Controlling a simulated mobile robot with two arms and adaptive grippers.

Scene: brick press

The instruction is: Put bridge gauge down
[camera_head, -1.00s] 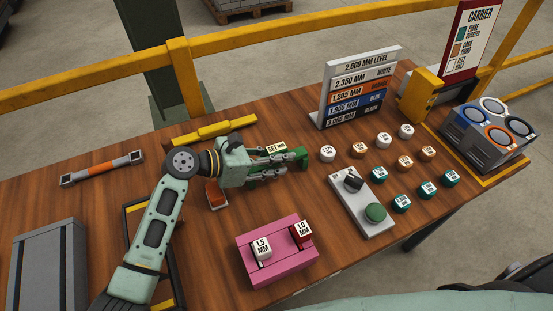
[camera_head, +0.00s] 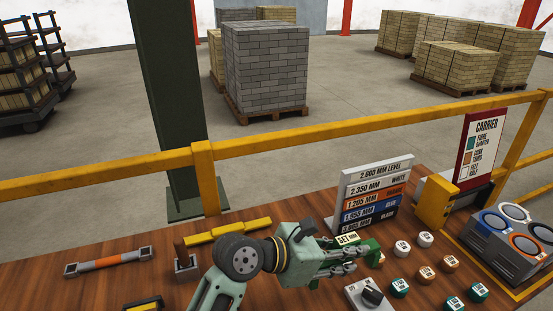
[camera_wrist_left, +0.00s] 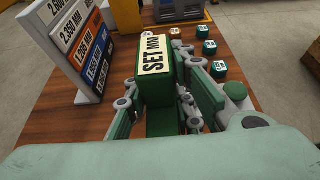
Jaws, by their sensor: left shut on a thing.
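The green block with a cream "SET MM" label, which I take to be the bridge gauge (camera_head: 371,246), is in my left gripper (camera_head: 352,262). The fingers are shut along its sides. In the left wrist view the gauge (camera_wrist_left: 154,54) stands between the finger links, label facing up. In the head view it is in front of the level sign's lower right part, by the small cubes. Its underside is hidden, so I cannot tell whether it touches the table. My right gripper is not in view.
The level sign (camera_head: 372,190) stands behind. Several lettered cubes (camera_head: 426,239) lie to the right, with a knob panel (camera_head: 368,295) in front. A yellow bar (camera_head: 228,231) and a grey-orange bar (camera_head: 107,262) lie left. A yellow railing (camera_head: 300,134) runs behind the table.

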